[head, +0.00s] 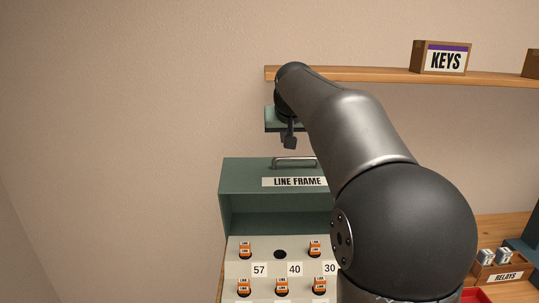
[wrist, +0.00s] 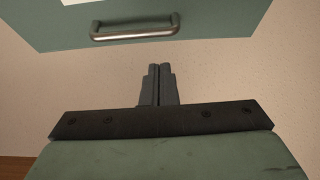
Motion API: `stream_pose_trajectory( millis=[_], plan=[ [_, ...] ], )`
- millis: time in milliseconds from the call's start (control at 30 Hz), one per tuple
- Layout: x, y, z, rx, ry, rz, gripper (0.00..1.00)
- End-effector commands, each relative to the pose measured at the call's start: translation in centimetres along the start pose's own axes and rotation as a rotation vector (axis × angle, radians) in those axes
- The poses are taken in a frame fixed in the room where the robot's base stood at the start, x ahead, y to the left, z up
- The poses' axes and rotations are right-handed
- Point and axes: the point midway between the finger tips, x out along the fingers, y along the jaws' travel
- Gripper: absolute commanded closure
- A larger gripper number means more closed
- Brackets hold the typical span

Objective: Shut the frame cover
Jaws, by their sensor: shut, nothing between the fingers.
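The green line frame (head: 227,220) stands on the wooden surface, with its pale panel exposed. Its green cover (head: 240,176) is up, with a "LINE FRAME" label and a metal handle (head: 293,162) at its top edge. The cover also shows at the top of the wrist view (wrist: 220,22), with its handle (wrist: 135,34). My gripper (head: 290,143) is just above the handle in the head view, apart from it. Its fingers (wrist: 159,72) are together and empty, pointing toward the cover in the wrist view. My arm hides the frame's right side.
Orange plugs (head: 282,286) sit in the panel beside number labels, with one empty hole (head: 280,254). A shelf (head: 490,78) behind holds a "KEYS" box (head: 439,58). A "RELAYS" box (head: 500,273) stands at the right. The wall left of the frame is clear.

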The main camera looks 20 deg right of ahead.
Motion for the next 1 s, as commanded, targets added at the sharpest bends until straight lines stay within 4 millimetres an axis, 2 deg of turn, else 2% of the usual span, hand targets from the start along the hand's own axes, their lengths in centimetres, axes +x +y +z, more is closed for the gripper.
stream_pose_trajectory(
  millis=[33, 100, 267, 733, 1000],
  plan=[
    [0.1, 0.5, -1.4, 0.01, 0.027, 0.006, 1.0],
    [0.1, 0.9, -2.6, 0.018, 0.049, 0.012, 1.0],
    [1.1, 1.2, -3.3, 0.023, 0.059, 0.015, 1.0],
    [10.0, 1.2, -3.8, 0.023, 0.058, 0.013, 1.0],
    [8.8, 1.1, -0.5, 0.022, 0.06, 0.013, 1.0]
  ],
)
